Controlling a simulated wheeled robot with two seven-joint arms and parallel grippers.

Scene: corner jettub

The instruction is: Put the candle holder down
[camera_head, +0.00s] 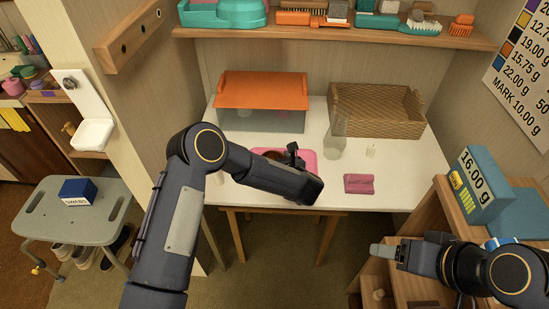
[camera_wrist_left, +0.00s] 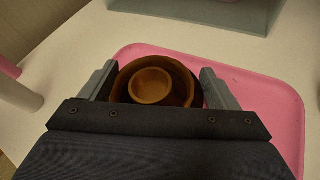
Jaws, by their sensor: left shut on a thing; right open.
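The candle holder (camera_wrist_left: 185,86) is a round brown bowl shape with a smaller tan cup inside it. In the left wrist view it sits between the two grey fingers of my left gripper (camera_wrist_left: 156,78), which is shut on it. It is over the pink tray (camera_wrist_left: 275,105); I cannot tell whether it touches the tray. In the head view the tray (camera_head: 309,156) is on the white table, and my left arm hides most of the holder and the fingers. My right gripper (camera_head: 384,250) is open and empty at the lower right, away from the table.
On the white table (camera_head: 400,190) stand an orange-lidded clear box (camera_head: 262,92), a wicker basket (camera_head: 375,112), a clear bottle (camera_head: 335,140) and a folded pink cloth (camera_head: 359,184). A wooden shelf (camera_head: 340,32) hangs above. A wooden unit with a blue box (camera_head: 483,185) is at right.

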